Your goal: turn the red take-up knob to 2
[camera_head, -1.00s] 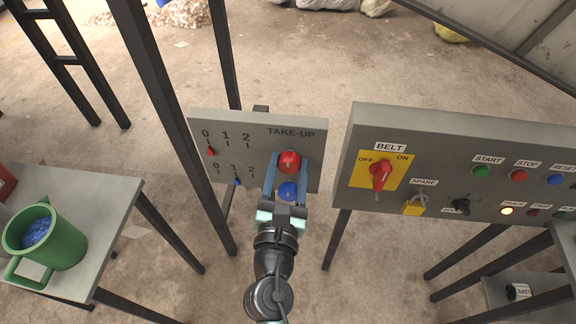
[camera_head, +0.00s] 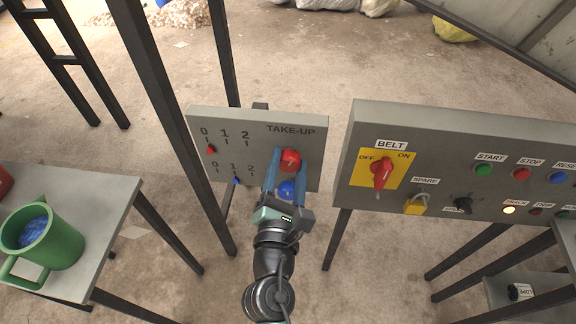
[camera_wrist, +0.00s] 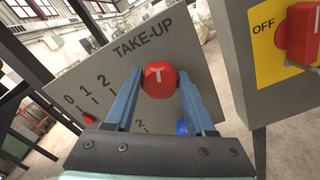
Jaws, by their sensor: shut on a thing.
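The red take-up knob (camera_head: 290,160) sits at the upper right of the grey TAKE-UP panel (camera_head: 225,118). My gripper (camera_head: 289,155) is shut on it, one blue finger on each side. In the wrist view the red knob (camera_wrist: 159,78) shows a white line on its face between the fingertips (camera_wrist: 160,73). A red pointer (camera_head: 211,150) stands under the 0 of the upper 0-1-2 scale. The blue knob (camera_head: 286,189) is just below the red one, partly hidden by my gripper. A blue pointer (camera_head: 236,181) stands near 1 on the lower scale.
A table (camera_head: 100,200) with a green mug (camera_head: 55,245) is at the left. A dark post (camera_head: 165,110) rises left of the TAKE-UP panel.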

